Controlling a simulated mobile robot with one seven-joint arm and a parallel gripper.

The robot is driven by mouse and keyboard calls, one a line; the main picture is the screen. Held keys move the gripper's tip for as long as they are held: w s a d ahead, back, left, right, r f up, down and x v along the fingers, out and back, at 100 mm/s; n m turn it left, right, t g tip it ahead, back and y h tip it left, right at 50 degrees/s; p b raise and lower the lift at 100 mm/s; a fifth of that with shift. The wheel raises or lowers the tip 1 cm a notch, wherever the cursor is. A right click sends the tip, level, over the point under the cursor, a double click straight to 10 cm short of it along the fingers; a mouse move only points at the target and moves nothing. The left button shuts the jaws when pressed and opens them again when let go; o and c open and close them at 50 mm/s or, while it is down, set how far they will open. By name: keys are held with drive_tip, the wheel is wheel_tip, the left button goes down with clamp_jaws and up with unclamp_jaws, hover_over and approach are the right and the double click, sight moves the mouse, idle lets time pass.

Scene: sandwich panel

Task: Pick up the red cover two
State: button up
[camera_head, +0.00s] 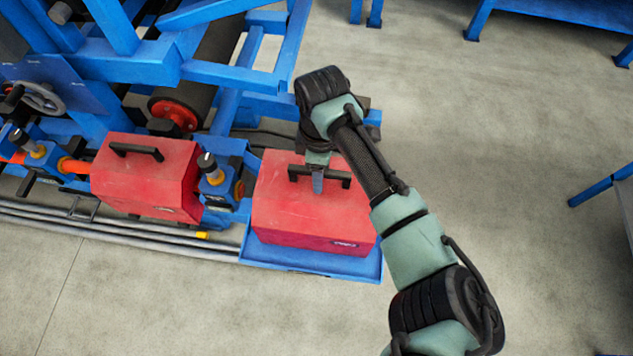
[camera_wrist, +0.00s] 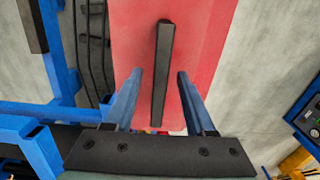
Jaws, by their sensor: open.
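Two red covers with black handles show in the head view. One red cover (camera_head: 310,215) sits on a blue base at the right, under my arm; the other red cover (camera_head: 147,182) is to its left. I cannot tell which one is cover two. My gripper (camera_head: 318,178) is at the black handle (camera_head: 298,171) of the right cover. In the wrist view my gripper (camera_wrist: 160,85) is open, with one finger on each side of the handle (camera_wrist: 162,70) and a gap on both sides. The red cover (camera_wrist: 205,35) is beneath. My arm hides part of the cover's right side.
A blue machine frame (camera_head: 215,72) with a roller stands behind and left of the covers. The blue tray edge (camera_head: 310,264) runs along the right cover's front. Pipes (camera_head: 130,232) lie along the floor at left.

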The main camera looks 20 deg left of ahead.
drive_tip(key=c, duration=0.9)
clamp_jaws()
drive_tip(key=shift+r, duration=0.15)
